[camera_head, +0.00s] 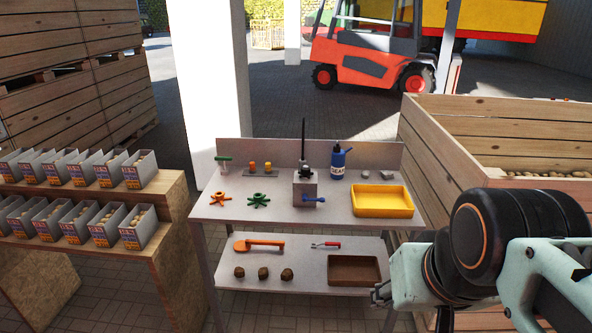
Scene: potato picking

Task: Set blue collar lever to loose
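The blue lever (316,199) sticks out to the right from low on the front of a grey metal block (305,188) on the white workbench (270,219). Its blue ball end points right and slightly down. A dark upright rod (303,140) stands out of the block's top, with a black part around its foot. The collar itself is too small to make out. My gripper (379,292) is at the lower right, in front of the bench's lower shelf, well below and right of the lever. It touches nothing that I can see. Its fingers are too small to read.
A blue bottle (338,164) stands just behind and right of the block. A yellow tray (382,203) lies to the right, red (220,199) and green (259,200) star knobs to the left. A large wooden crate (440,150) borders the bench's right side.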

